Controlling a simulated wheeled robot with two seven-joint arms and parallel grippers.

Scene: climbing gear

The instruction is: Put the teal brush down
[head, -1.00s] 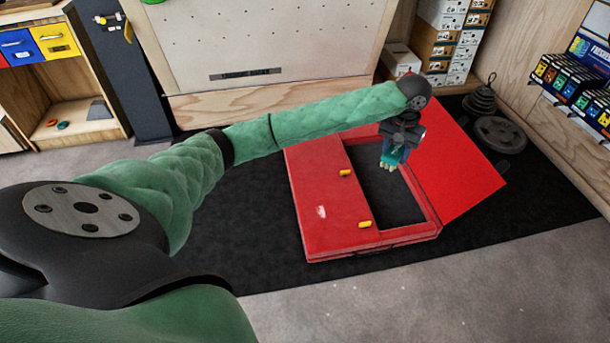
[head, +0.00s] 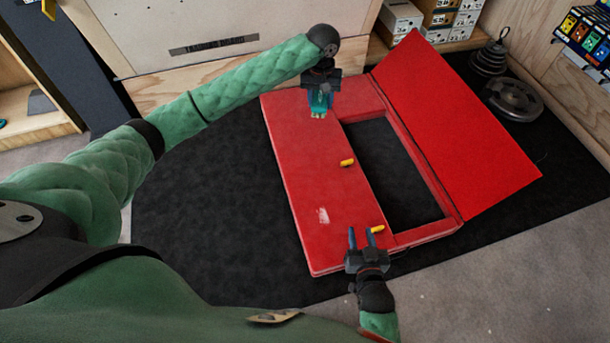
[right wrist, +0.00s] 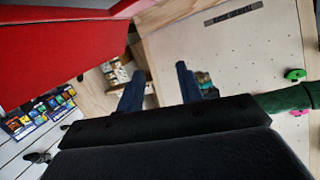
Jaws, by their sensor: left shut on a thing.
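The teal brush (head: 318,112) is between the fingers of my left gripper (head: 319,96), with its pale bristle end pointing down. My left gripper is shut on it, over the far left part of the red case's top panel (head: 318,170). I cannot tell whether the brush touches the panel. My right gripper (head: 365,240) is open and empty at the case's near edge. In the right wrist view its two blue fingers (right wrist: 160,85) stand apart with nothing between them. A small teal patch behind one finger there is too unclear to name.
The red case has a dark rectangular opening (head: 390,175), two yellow tabs (head: 347,162) and a raised red flap (head: 455,130) on the right. It lies on a black mat (head: 200,220). Weight plates (head: 512,98) and shoe boxes (head: 400,20) stand behind.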

